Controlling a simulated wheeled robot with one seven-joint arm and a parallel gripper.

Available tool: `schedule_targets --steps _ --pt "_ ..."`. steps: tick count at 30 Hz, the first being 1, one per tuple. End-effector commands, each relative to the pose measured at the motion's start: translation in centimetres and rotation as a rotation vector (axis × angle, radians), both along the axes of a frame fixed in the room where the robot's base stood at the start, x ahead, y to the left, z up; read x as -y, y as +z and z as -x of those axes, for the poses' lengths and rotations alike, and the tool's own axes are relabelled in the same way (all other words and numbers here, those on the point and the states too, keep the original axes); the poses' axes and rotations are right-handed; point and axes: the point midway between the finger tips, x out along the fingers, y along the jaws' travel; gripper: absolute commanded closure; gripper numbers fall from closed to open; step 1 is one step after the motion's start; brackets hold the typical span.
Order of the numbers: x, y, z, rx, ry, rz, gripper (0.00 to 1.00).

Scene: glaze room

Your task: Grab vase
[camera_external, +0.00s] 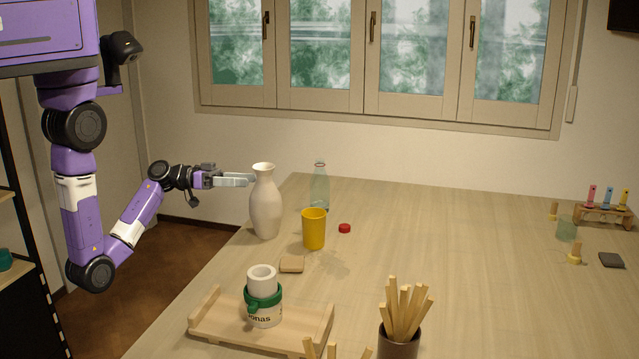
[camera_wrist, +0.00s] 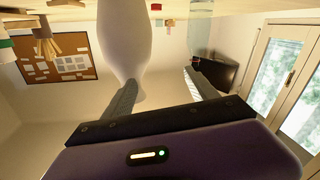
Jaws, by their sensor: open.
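The white vase (camera_external: 265,208) stands upright near the left edge of the wooden table. My gripper (camera_external: 248,179) is level with its neck, at its left side; the tips appear close to the neck, but I cannot tell if they touch. In the wrist view the vase (camera_wrist: 122,42) appears upside down, its neck and mouth toward the left finger. My gripper (camera_wrist: 161,77) is open there, fingers wide apart, with nothing held. The neck is nearer the left finger than the right one.
A yellow cup (camera_external: 314,229) stands just right of the vase, with a clear glass bottle (camera_external: 320,188) behind and a red cap (camera_external: 344,228) beside it. A wooden tray (camera_external: 209,317) with a white and green container (camera_external: 263,301) is in front. The table's middle is clear.

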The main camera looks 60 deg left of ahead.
Motion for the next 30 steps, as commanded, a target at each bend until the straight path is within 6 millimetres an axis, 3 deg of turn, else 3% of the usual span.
schedule_targets --steps 2,6,30 --pt "0.4 1.8 -0.1 0.055 -0.062 -0.039 0.33" --pt "4.2 3.8 0.0 0.142 -0.17 -0.148 0.33" --pt "11.5 3.3 -4.8 0.161 -0.184 -0.18 0.33"
